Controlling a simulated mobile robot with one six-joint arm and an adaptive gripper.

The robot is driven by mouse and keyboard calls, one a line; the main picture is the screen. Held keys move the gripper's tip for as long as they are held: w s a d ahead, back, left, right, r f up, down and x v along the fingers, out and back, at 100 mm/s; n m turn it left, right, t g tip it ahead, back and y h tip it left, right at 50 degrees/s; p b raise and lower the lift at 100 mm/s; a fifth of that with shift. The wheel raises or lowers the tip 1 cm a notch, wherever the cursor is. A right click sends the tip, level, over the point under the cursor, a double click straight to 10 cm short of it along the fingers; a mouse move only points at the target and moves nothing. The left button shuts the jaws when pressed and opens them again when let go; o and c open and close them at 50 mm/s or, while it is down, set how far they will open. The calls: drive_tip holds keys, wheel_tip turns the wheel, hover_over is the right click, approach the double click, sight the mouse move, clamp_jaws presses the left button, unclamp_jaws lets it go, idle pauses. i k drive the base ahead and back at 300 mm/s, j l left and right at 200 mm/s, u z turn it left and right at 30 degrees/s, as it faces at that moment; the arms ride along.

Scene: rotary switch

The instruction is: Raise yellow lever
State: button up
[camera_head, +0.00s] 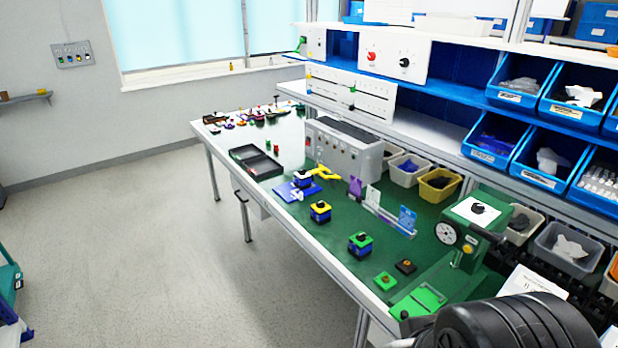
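No yellow lever can be made out with certainty at this size. A white slotted panel (375,101) on the shelf front carries small handles, including a tiny yellow one (309,77) near its left end. A yellow handle-like piece (325,172) lies on the green bench top beside a blue block. A wall panel (73,54) at the far left has several tiny coloured parts, too small to tell apart. My gripper is not in view; only a dark, rounded part of my arm shows at the bottom right, apart from these things.
The green workbench (300,222) holds blocks with knobs, a black tray (256,161) and a grey box (343,150). A green machine (468,232) stands near my arm. Blue bins (517,83) fill the shelves on the right. The floor (150,240) left of the bench is clear.

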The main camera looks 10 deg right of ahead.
sight(322, 168)
drive_tip(key=i+j, duration=0.25)
drive_tip(key=i, duration=0.25)
drive_tip(key=i+j+u, duration=0.1)
drive_tip(key=i+j, duration=0.2)
drive_tip(key=i, duration=0.15)
drive_tip(key=i+j, duration=0.2)
drive_tip(key=i, duration=0.3)
drive_tip(key=i+l+u, duration=0.15)
drive_tip(key=i, duration=0.85)
drive_tip(key=i+l, duration=0.1)
